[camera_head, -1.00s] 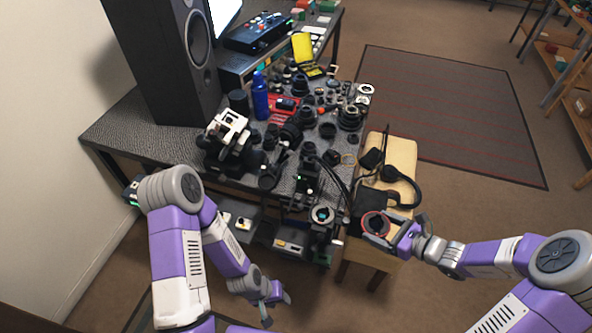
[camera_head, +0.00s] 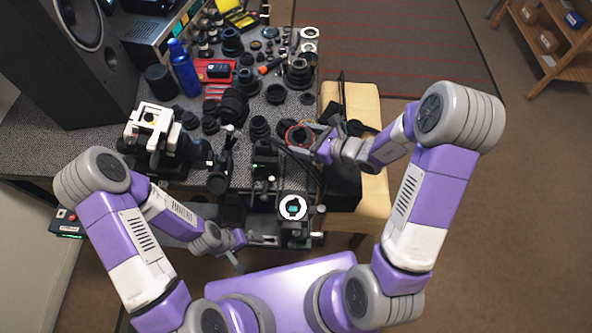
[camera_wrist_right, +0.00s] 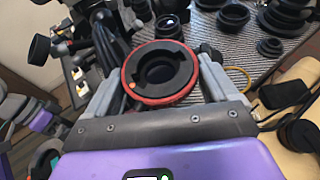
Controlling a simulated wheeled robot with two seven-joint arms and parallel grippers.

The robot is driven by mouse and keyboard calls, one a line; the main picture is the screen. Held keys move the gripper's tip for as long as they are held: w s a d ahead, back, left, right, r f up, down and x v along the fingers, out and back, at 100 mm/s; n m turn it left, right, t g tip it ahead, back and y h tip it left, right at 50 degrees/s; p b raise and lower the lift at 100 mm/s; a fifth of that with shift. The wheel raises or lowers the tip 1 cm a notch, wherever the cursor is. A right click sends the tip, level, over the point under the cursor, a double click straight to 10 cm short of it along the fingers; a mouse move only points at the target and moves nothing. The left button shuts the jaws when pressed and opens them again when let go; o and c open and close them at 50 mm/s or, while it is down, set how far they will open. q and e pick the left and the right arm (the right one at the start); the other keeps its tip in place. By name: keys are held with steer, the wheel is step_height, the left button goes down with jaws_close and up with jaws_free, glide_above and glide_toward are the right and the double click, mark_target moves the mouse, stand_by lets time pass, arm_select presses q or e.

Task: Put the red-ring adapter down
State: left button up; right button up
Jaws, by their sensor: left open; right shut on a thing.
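The red-ring adapter (camera_wrist_right: 160,74) is a round black ring with a red rim, held between the two fingers of my right gripper (camera_wrist_right: 157,82) in the right wrist view. In the head view the adapter (camera_head: 300,134) is over the front right part of the grey textured table (camera_head: 50,152), held by my right gripper (camera_head: 314,136). I cannot tell its height above the table. My left gripper (camera_head: 250,250) is open and empty, low in front of the table, left of a device with a white ring (camera_head: 293,207).
Lenses and rings crowd the table, with a black lens (camera_head: 233,106) left of the adapter. A white-and-black device (camera_head: 155,130) and a blue bottle (camera_head: 183,68) stand further left. A tan stool (camera_head: 366,105) with black items is at right.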

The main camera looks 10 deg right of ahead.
mark_target(301, 163)
steer(key=shift+w+a+f+m+t+h+b, duration=0.2)
steer(key=shift+w+f+m+t+h+b, duration=0.05)
steer(key=shift+f+b, duration=0.2)
steer(key=shift+w+a+f+m+t+h+b, duration=0.15)
steer(key=shift+w+f+m+t+h+b, duration=0.1)
steer(key=shift+f+b, duration=0.2)
step_height(301, 163, down, 10)
steer(key=b, duration=0.3)
steer(key=shift+w+r, duration=0.1)
steer(key=shift+r, duration=0.05)
steer(key=shift+b, duration=0.3)
steer(key=o, duration=0.6)
steer(key=shift+f, duration=0.2)
steer(key=shift+o, duration=1.3)
steer(key=shift+r, duration=0.1)
steer(key=shift+r, duration=0.2)
steer(key=p+v, duration=0.2)
steer(key=v, duration=1)
steer(key=shift+p, duration=0.4)
